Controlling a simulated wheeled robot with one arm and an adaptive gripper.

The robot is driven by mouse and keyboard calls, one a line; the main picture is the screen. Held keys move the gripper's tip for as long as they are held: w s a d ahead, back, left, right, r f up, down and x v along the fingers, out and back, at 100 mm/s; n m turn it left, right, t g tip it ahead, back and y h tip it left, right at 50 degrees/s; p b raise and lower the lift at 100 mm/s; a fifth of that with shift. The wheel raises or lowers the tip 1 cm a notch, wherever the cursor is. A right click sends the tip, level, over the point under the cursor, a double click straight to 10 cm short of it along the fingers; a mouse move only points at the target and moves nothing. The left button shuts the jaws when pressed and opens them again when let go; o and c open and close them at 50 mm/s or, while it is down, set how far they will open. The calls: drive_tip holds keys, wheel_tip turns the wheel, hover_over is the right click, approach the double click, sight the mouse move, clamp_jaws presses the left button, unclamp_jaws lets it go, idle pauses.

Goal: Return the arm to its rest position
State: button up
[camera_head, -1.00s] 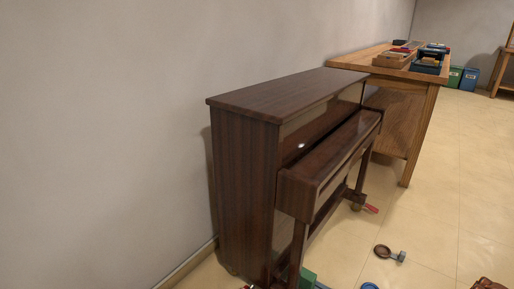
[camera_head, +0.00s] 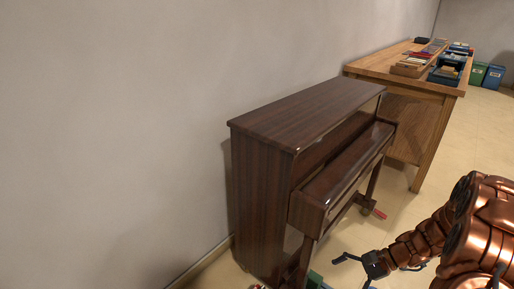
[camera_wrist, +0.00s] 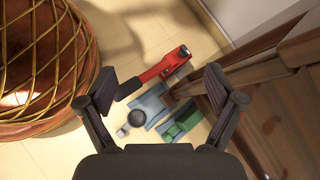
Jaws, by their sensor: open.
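My gripper (camera_head: 352,268) is in the lower right of the head view, at the end of my copper-coloured arm. It is in front of the piano, to the right of its near leg, and apart from it. In the wrist view my gripper (camera_wrist: 164,92) shows its two dark fingers spread wide with nothing between them. The dark brown piano (camera_head: 262,190) stands against the wall, and part of its wood shows at the right of the wrist view (camera_wrist: 290,95).
A wooden workbench (camera_head: 405,72) with trays stands behind the piano. On the floor beyond my fingers lie a red tool (camera_wrist: 155,72), a grey-blue piece (camera_wrist: 150,103) and a green block (camera_wrist: 184,122). A round brown object with gold strands (camera_wrist: 40,60) is at left.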

drive_tip(key=s+a+r+n+g+h+p, duration=0.1)
drive_tip(key=s+a+r+n+p, duration=0.15)
drive_tip(key=r, duration=0.65)
drive_tip(key=s+a+r+n+g+h+p, duration=0.1)
drive_tip(key=s+a+r+n+h+p, duration=0.2)
drive_tip(key=r, duration=0.6)
drive_tip(key=s+r+n+h+p, duration=0.2)
drive_tip(key=s+r+p, duration=0.4)
drive_tip(key=r, duration=0.4)
drive_tip(key=s+a+r+n+h+p, duration=0.1)
drive_tip(key=s+r+n+h+p, duration=0.1)
drive_tip(key=s+r+p, duration=0.5)
drive_tip(key=s+r+n+h+p, duration=0.2)
drive_tip(key=s+r+n+p, duration=0.2)
drive_tip(key=r, duration=0.8)
drive_tip(key=s+p, duration=0.2)
drive_tip(key=shift+s+a+r+h, duration=0.3)
drive_tip(key=shift+r+h, duration=0.05)
drive_tip(key=shift+h, duration=0.05)
drive_tip(key=shift+c, duration=0.4)
